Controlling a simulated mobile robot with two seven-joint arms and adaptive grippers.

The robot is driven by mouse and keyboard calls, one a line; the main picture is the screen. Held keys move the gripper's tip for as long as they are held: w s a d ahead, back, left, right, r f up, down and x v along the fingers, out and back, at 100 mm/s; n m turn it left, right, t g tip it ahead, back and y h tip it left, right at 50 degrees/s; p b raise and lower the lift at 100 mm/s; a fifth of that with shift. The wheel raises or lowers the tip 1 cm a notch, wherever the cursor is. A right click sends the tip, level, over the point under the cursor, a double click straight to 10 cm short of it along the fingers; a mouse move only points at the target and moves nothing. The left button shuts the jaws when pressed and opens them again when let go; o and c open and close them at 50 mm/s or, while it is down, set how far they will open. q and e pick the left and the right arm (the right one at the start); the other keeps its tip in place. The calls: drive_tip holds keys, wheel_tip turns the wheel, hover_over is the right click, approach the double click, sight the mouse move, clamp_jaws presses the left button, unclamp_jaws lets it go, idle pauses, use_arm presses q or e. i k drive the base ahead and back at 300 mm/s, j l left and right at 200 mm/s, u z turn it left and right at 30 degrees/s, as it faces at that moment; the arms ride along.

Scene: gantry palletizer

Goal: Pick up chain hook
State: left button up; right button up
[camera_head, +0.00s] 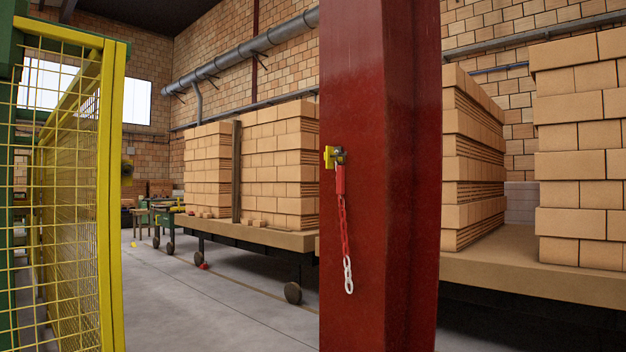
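The chain hook hangs against the left part of a wide dark red steel column (380,240). At its top is a yellow and dark metal bracket (335,157) on the column. Below it is a red hook body (340,180), then a red chain (345,225) that ends in white links (348,275). The chain hangs straight down and its lower end is free. Neither of my grippers shows in the head view.
A yellow mesh fence (112,200) stands at the left. Behind the column, brick stacks (570,150) rest on wheeled carts (255,236). A small table (160,212) stands far back. Grey concrete floor (190,300) is open between fence and column.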

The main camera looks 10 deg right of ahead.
sight(340, 170)
drive_tip(key=i+u, duration=0.2)
drive_tip(key=i, duration=0.45)
drive_tip(key=i+l+u, duration=0.2)
drive_tip(key=i, duration=0.4)
drive_tip(key=i+l, duration=0.15)
drive_tip(key=l, duration=0.2)
drive_tip(key=i+l+u, duration=0.1)
drive_tip(key=l, duration=0.2)
drive_tip(key=i+l+u, duration=0.1)
drive_tip(key=l, duration=0.25)
drive_tip(key=i+l, duration=0.1)
drive_tip(key=l, duration=0.45)
drive_tip(key=i+l+u, duration=0.15)
drive_tip(key=l, duration=0.4)
drive_tip(key=k, duration=0.05)
